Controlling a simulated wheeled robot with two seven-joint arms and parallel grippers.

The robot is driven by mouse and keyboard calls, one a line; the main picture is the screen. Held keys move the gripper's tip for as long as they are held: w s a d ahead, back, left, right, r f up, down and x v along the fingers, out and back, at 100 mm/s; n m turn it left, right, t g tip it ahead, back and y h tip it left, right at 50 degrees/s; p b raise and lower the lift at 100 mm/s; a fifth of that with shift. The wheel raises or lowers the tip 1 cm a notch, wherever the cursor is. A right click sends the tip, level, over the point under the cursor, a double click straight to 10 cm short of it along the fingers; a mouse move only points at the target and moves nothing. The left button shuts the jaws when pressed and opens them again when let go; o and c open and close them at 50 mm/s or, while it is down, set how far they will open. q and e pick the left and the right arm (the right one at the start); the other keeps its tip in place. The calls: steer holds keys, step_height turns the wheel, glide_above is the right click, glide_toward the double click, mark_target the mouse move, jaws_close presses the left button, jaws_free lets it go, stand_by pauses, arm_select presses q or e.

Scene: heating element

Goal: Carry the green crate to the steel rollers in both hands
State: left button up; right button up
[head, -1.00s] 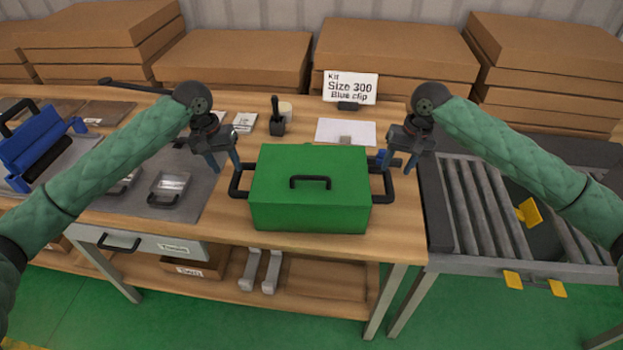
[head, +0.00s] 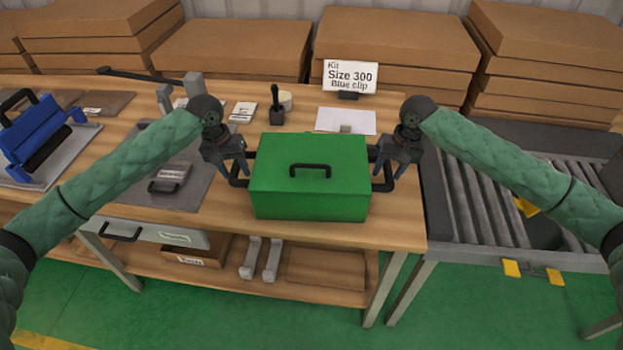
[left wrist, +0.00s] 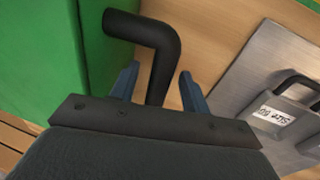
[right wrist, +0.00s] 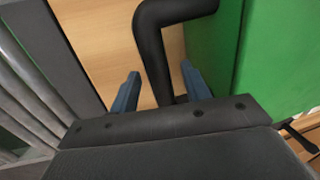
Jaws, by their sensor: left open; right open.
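The green crate (head: 310,195) sits closed on the wooden bench, with a black lid handle (head: 310,168) on top and a black handle at each side. My left gripper (head: 238,176) is open at the crate's left handle; in the left wrist view the handle bar (left wrist: 160,75) lies between its spread blue fingers. My right gripper (head: 389,178) is open at the right handle; in the right wrist view that handle (right wrist: 155,60) runs between its fingers. The steel rollers (head: 475,205) are on the conveyor to the right of the bench.
A sign (head: 350,77) and a white sheet (head: 345,121) are behind the crate. A blue tool (head: 40,135) and a grey mat (head: 195,190) lie to the left. Yellow tabs (head: 512,268) stand at the conveyor's front edge. Cardboard boxes (head: 395,45) line the back.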

arm_select(q)
steer(key=shift+d+f, duration=0.1)
steer(key=shift+f, duration=0.35)
arm_select(e)
steer(key=shift+a+f, duration=0.1)
steer(key=shift+f, duration=0.3)
arm_select(q)
jaws_close()
arm_select(e)
jaws_close()
arm_select(q)
steer(key=shift+r, duration=0.1)
stand_by(0.5)
